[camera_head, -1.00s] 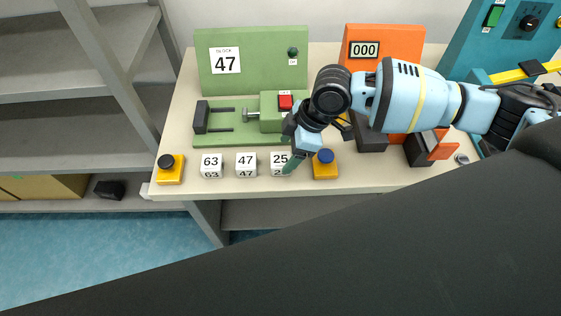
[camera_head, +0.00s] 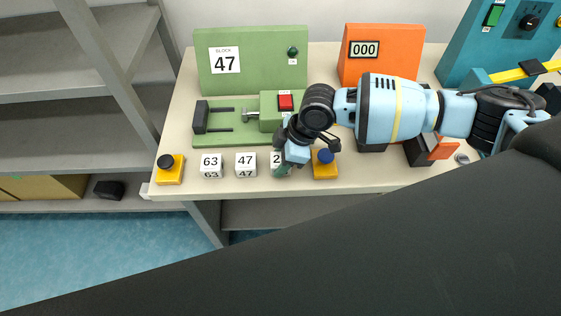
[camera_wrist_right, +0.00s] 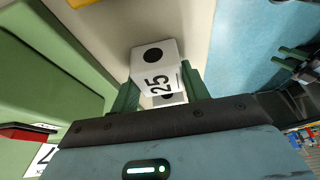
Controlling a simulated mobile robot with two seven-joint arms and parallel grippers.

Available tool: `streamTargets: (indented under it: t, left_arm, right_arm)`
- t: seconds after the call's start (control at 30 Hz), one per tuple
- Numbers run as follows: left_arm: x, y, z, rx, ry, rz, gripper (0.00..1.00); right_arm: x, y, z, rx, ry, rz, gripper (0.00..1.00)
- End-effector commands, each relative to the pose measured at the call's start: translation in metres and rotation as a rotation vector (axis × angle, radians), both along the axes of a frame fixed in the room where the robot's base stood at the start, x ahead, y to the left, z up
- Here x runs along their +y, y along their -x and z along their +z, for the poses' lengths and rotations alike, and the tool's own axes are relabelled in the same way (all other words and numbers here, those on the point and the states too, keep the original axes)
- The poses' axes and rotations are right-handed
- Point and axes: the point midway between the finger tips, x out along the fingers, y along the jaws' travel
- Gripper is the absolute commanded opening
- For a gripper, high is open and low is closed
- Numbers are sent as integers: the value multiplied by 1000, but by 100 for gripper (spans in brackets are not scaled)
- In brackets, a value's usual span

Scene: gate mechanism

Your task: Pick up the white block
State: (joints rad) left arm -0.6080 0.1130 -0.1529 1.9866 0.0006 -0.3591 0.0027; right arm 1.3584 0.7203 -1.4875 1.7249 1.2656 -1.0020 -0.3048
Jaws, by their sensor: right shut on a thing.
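Three white blocks stand in a row near the table's front edge in the head view: block 63 (camera_head: 211,165), block 47 (camera_head: 246,164) and block 25 (camera_head: 275,158). My right gripper (camera_head: 281,168) is down at block 25 and hides most of it in the head view. In the right wrist view, the gripper's green fingers (camera_wrist_right: 158,92) are on either side of block 25 (camera_wrist_right: 154,62), shut on it. Its black dot and number show there. I cannot tell whether the block is off the table. My left gripper is not in view.
A green panel (camera_head: 270,75) reads "BLOCK 47", with a green vise fixture (camera_head: 230,138) before it. A yellow box with a blue button (camera_head: 325,170) is close right of the gripper; another with a black button (camera_head: 170,169) is far left. An orange panel (camera_head: 400,45) reads 000.

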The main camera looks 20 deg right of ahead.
Motion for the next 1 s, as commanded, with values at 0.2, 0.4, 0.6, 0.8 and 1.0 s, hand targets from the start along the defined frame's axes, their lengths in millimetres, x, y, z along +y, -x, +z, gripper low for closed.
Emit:
streamTargets:
  t: [0.2,0.4,0.6,0.8,1.0]
  left_arm:
    - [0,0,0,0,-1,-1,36]
    - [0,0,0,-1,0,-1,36]
    - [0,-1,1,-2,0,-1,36]
    - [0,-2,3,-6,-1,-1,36]
    - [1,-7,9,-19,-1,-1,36]
  right_arm:
    - [0,0,1,-1,-1,0,15]
    - [0,-1,3,-1,-1,0,15]
    - [0,-1,17,-2,-2,1,15]
    - [-3,11,38,1,0,1,15]
    - [-16,58,43,-1,0,3,15]
